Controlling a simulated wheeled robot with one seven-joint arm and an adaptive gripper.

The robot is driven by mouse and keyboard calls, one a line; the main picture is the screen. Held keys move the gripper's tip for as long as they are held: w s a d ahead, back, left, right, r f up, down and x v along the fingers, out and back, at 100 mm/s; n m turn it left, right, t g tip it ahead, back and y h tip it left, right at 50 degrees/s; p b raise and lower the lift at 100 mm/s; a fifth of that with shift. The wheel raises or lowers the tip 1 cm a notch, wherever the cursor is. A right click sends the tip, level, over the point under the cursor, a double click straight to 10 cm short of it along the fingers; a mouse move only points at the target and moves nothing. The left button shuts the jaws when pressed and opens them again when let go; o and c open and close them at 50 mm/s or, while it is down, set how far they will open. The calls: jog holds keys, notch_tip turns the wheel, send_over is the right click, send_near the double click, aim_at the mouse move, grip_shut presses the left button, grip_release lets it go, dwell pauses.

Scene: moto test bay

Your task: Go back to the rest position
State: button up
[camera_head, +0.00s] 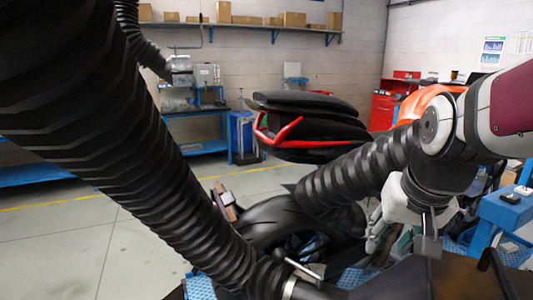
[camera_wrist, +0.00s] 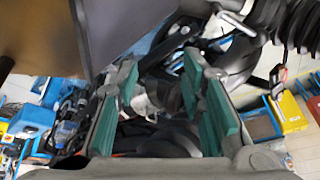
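My gripper (camera_wrist: 160,72) is open in the wrist view, its two green-padded fingers apart with a clear gap between them. Dark and grey motorcycle parts show through the gap, and nothing is clearly held. In the head view my gripper (camera_head: 398,242) is low at the right, beside the rear wheel, partly hidden by clutter around it. The motorcycle (camera_head: 312,122) stands in the middle, with a black seat, red tail trim and an orange body part. Its rear wheel (camera_head: 275,218) is partly hidden by black hoses.
A thick black corrugated hose (camera_head: 130,165) crosses the left side, close to the camera. Another ribbed black section (camera_head: 355,180) runs beside my arm. A blue workbench (camera_head: 200,148) and a wall shelf (camera_head: 250,27) with boxes stand behind. The floor at left is clear.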

jog(key=s+a+n, duration=0.1)
jog(key=s+n, duration=0.2)
jog(key=s, duration=1)
jog(key=shift+s+a+r, duration=0.3)
jog(key=shift+s, duration=0.1)
dwell(0.7)
